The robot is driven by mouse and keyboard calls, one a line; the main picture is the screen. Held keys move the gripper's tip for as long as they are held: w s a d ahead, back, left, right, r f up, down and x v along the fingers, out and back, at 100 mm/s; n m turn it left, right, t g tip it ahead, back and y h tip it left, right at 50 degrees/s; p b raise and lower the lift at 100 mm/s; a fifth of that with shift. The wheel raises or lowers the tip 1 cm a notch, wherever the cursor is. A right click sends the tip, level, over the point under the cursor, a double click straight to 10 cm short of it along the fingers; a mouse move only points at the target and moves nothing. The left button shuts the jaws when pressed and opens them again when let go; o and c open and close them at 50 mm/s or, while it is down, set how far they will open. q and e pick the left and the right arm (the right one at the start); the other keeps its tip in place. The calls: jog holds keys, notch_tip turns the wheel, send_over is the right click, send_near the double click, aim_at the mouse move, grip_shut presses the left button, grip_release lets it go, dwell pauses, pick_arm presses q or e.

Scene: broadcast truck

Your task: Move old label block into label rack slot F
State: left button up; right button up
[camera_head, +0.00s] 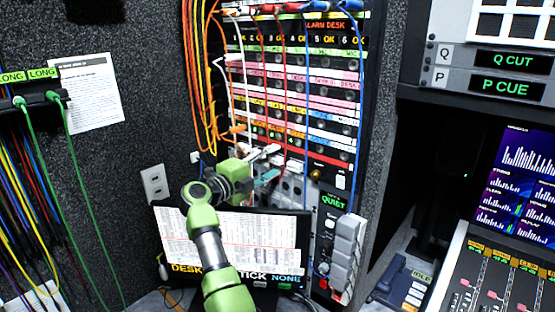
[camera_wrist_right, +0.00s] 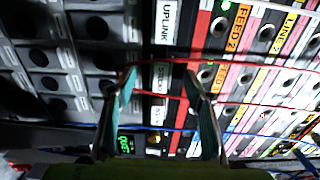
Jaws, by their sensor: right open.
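My right gripper (camera_head: 272,165) is at the lower part of the patch panel, its two fingers spread apart. In the right wrist view my right gripper (camera_wrist_right: 160,75) is open, with a black strip of small white labels (camera_wrist_right: 158,78) between and behind its fingertips; I cannot tell whether the fingers touch it. I cannot make out which piece is the old label block. Grey modules with round holes (camera_wrist_right: 45,57) stand left of the fingers in the wrist view; no slot letter F is readable. My left gripper is not in view.
A red cable (camera_wrist_right: 245,102) and a blue cable (camera_wrist_right: 265,133) cross near the fingers. Orange cables (camera_head: 203,75) hang left of the panel. A monitor (camera_head: 285,228) stands below the gripper. A grey module stack (camera_head: 347,250) is at lower right.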

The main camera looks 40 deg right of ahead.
grip_shut()
jog(key=shift+a, duration=0.1)
jog(key=shift+s+a, duration=0.15)
jog(key=shift+a, duration=1.35)
jog(key=shift+s+a, duration=0.1)
jog(key=shift+a, duration=1.35)
jog(key=shift+a, duration=0.1)
jog(key=a, duration=0.2)
jog(key=shift+s+a, duration=0.1)
jog(key=shift+a, duration=0.3)
